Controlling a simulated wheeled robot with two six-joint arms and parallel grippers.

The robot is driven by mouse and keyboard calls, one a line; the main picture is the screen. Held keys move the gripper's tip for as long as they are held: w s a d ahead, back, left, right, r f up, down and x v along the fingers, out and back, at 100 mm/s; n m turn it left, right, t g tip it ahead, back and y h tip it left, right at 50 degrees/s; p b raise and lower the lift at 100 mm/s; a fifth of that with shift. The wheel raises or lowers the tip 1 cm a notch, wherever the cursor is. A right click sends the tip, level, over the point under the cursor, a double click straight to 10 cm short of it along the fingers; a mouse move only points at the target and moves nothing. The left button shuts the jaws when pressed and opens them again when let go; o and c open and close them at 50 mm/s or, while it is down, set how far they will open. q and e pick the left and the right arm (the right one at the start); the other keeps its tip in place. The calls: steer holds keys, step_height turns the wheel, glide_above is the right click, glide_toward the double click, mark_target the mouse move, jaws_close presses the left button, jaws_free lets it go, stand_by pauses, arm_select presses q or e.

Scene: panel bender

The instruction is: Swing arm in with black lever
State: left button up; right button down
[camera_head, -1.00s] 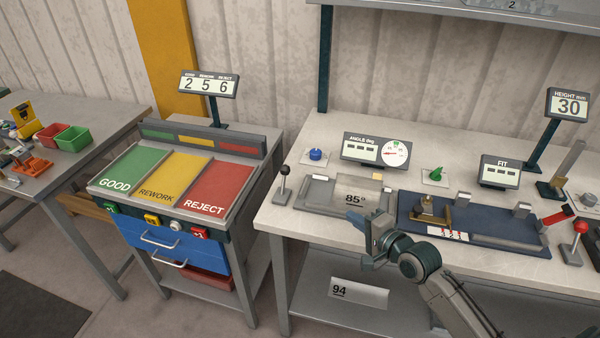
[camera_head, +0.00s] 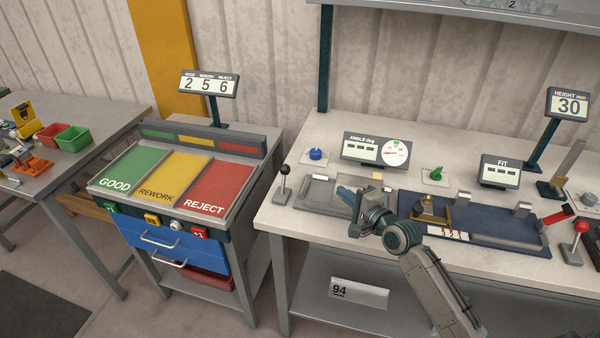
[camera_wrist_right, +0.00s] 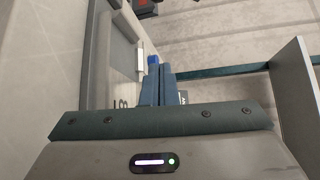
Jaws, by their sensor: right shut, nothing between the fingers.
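The black lever (camera_head: 284,171), a black ball on a short post, stands upright at the left front corner of the workbench. The grey angle fixture (camera_head: 320,196) lies just right of it. My right gripper (camera_head: 345,193) reaches in over the right part of this fixture, to the right of the lever and apart from it. Its blue fingers also show in the right wrist view (camera_wrist_right: 161,75), closed together and empty. They cover most of the 85° marking. No swing arm can be made out for certain. My left gripper is out of view.
A blue knob (camera_head: 316,154) and the angle display (camera_head: 376,150) stand behind the fixture. A blue fixture (camera_head: 470,216) lies to the right, with a red-ball lever (camera_head: 580,228) beyond. The sorting station (camera_head: 180,175) stands left across a gap.

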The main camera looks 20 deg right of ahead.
mark_target(284, 179)
steer(key=p+x, duration=0.1)
steer(key=x, duration=1.4)
steer(key=a, duration=0.1)
steer(key=a+p, duration=0.2)
steer(key=shift+s+a+r, duration=0.1)
steer(key=shift+a+r, duration=0.05)
steer(key=shift+r, duration=0.15)
steer(key=shift+s+a, duration=0.15)
steer(key=shift+a, duration=0.15)
steer(key=shift+f, duration=0.15)
